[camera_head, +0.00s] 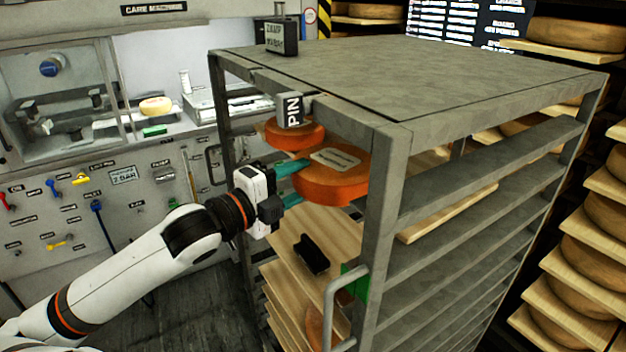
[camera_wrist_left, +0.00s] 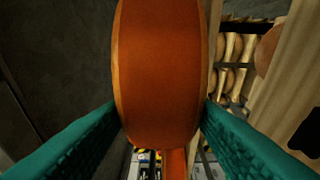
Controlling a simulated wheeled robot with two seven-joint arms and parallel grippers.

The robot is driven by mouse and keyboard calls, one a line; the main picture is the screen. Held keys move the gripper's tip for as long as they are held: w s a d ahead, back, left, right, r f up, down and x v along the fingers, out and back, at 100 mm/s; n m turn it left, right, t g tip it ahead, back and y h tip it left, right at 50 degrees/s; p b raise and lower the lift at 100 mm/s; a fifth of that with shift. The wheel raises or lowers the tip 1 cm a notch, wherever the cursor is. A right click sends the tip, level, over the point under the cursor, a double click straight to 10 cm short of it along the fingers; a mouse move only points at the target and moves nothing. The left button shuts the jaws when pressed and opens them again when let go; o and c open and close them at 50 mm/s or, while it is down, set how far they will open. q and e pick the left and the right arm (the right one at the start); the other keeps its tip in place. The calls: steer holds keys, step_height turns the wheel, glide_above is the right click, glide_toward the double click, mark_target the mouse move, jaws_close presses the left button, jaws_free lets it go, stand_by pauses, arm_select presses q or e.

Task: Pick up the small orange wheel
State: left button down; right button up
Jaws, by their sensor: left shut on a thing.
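An orange wheel with a pale label on top (camera_head: 335,178) is at the upper opening of the grey metal rack (camera_head: 480,62). My left gripper (camera_head: 292,185) is shut on its near left side, its teal fingers one above the other. In the left wrist view this wheel (camera_wrist_left: 160,70) fills the middle, with a finger against each side. A second orange wheel (camera_head: 285,134), looking smaller, is behind it under the PIN tag (camera_head: 291,111). An orange patch (camera_wrist_left: 175,163) shows below the held wheel in the wrist view. My right gripper is not in view.
A rack post (camera_head: 385,200) and a grey bar handle (camera_head: 340,305) stand close on the right. Shelves of cheese wheels (camera_head: 590,270) line the right side.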

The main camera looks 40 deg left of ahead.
arm_select(q)
steer(key=s, duration=0.4)
steer(key=shift+s+a+r, duration=0.1)
steer(key=shift+a+r, duration=0.05)
steer(key=shift+a, duration=0.15)
steer(key=p, duration=0.3)
steer(key=s+r+p, duration=0.1)
steer(key=p, duration=0.2)
steer(key=shift+s+a+p, duration=0.2)
steer(key=shift+s+p, duration=0.05)
steer(key=shift+p, duration=0.05)
steer(key=shift+s+a+f+p, duration=0.15)
steer(key=shift+s+p, duration=0.1)
steer(key=shift+s, duration=0.45)
steer(key=shift+s+a+f+p, duration=0.15)
steer(key=shift+s+p, duration=0.1)
steer(key=shift+s, duration=0.4)
steer(key=shift+s+f+p, duration=0.15)
steer(key=shift+s+p, duration=0.1)
steer(key=shift+s, duration=0.45)
